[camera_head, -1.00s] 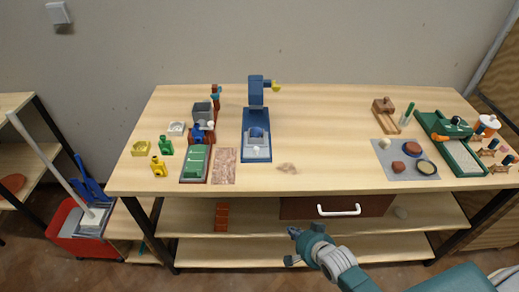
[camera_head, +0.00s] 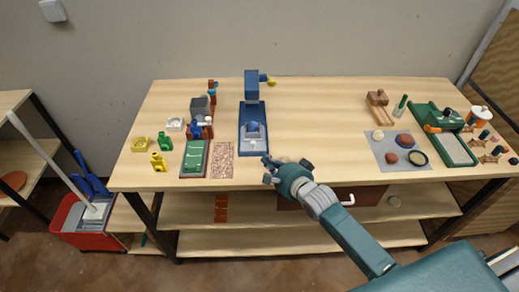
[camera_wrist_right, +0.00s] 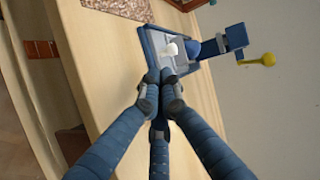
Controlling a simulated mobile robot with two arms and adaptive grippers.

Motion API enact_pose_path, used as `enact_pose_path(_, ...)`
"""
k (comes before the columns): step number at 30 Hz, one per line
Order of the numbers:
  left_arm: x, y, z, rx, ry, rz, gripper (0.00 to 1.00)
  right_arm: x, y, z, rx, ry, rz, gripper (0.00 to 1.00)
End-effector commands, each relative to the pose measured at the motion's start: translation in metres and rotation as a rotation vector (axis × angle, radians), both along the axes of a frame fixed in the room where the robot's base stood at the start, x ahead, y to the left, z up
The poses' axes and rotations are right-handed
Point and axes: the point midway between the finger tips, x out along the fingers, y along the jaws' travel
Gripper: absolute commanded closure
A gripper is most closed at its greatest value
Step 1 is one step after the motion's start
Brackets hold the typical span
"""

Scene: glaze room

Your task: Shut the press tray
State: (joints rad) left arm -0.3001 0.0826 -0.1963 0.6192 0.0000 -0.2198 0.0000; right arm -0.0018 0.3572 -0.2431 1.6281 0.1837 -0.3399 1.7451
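The blue press (camera_head: 252,90) stands on the bench left of the middle, its lever tipped with a yellow knob. Its pale grey tray (camera_head: 262,147) is at the front of the blue base, with a white knob (camera_wrist_right: 171,48) on it. The tray also shows in the wrist view (camera_wrist_right: 181,61). My right gripper (camera_head: 271,170) is at the bench's front edge, just in front of the tray. In the wrist view its fingers (camera_wrist_right: 159,87) come together with nothing between them, tips close before the tray and apparently short of the knob. My left gripper is out of view.
A green board (camera_head: 194,158) and a speckled mat (camera_head: 222,160) lie left of the press. A grey mat (camera_head: 380,155) with round pieces and a green tool (camera_head: 455,150) lie to the right. The bench middle is clear.

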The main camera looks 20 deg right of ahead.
Motion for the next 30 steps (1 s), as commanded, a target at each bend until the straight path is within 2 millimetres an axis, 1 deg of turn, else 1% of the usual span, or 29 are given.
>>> enact_pose_path(1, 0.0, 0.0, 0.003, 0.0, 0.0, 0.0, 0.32, 0.01, 0.002, -0.002, 0.0, 0.0, -0.001, 1.0)
enact_pose_path(3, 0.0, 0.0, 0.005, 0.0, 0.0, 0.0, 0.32, 0.021, 0.004, -0.006, -0.001, 0.0, 0.0, 1.0)
enact_pose_path(4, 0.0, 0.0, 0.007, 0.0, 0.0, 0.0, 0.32, 0.026, 0.005, -0.004, -0.001, -0.002, 0.001, 1.0)
enact_pose_path(6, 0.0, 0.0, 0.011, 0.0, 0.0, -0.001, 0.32, 0.036, 0.007, -0.005, -0.001, 0.0, 0.0, 1.0)
enact_pose_path(10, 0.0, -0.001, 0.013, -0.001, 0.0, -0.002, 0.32, 0.049, 0.01, -0.008, 0.0, 0.0, 0.0, 1.0)
enact_pose_path(15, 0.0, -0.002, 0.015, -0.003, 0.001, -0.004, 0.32, 0.056, 0.011, -0.009, -0.001, -0.001, 0.0, 1.0)
enact_pose_path(26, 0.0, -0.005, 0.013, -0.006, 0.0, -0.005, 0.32, 0.058, 0.011, -0.01, -0.001, -0.001, 0.0, 1.0)
enact_pose_path(30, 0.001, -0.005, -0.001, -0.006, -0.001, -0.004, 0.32, 0.076, 0.005, -0.014, -0.001, -0.002, -0.001, 1.0)
